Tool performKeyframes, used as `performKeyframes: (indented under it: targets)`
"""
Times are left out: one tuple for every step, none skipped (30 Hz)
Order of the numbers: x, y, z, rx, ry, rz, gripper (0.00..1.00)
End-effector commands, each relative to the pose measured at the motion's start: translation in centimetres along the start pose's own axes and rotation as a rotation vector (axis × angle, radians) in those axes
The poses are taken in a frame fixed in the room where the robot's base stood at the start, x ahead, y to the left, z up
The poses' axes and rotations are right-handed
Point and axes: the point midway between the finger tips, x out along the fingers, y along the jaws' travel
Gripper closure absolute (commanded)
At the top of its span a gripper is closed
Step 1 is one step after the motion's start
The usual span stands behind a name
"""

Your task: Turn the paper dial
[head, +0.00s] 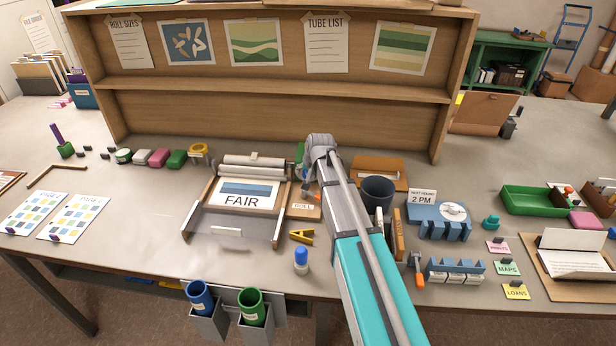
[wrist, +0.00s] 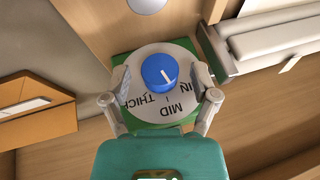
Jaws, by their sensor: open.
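The paper dial shows in the wrist view as a blue knob (wrist: 158,72) on a round white plate (wrist: 150,110) over a green base (wrist: 122,60). The plate reads THICK, MID and a partly covered word ending in IN. I see a gap between each finger and the knob. In the head view my arm hides most of the dial; only a bit of green base (head: 299,152) shows.
A press with a FAIR sheet (head: 242,196) stands left of my arm. A dark cup (head: 377,190) and an orange-brown box (head: 380,170) stand close on its right. The wooden shelf back (head: 270,115) rises behind.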

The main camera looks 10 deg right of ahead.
Motion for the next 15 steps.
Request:
performKeyframes:
  targets:
    - [0.07,0.0,0.0,0.0,0.0,0.0,0.23]
    - [0.06,0.0,0.0,0.0,0.0,0.0,0.23]
    - [0.05,0.0,-0.01,0.0,0.0,0.0,0.23]
    - [0.05,0.0,-0.01,0.0,0.0,0.0,0.23]
    - [0.04,0.01,-0.01,0.0,0.0,0.0,0.23]
    - [0.03,0.01,-0.01,0.0,0.0,0.0,0.23]
    - [0.03,0.01,-0.01,0.0,0.0,0.0,0.23]
    - [0.03,0.01,-0.02,0.0,0.0,0.0,0.23]
    - [0.03,0.02,-0.02,0.0,0.0,0.0,0.25]
    - [0.03,0.02,-0.02,0.001,0.0,0.0,0.3]
    - [0.03,0.02,-0.02,0.001,0.0,0.0,0.36]
    - [0.03,0.03,-0.02,0.001,0.0,0.0,0.43]
    - [0.03,0.03,-0.02,0.001,0.0,0.0,0.49]
    - [0.03,0.04,-0.02,0.001,0.0,0.0,0.54]
    - [0.03,0.04,-0.02,0.001,0.0,0.0,0.62]
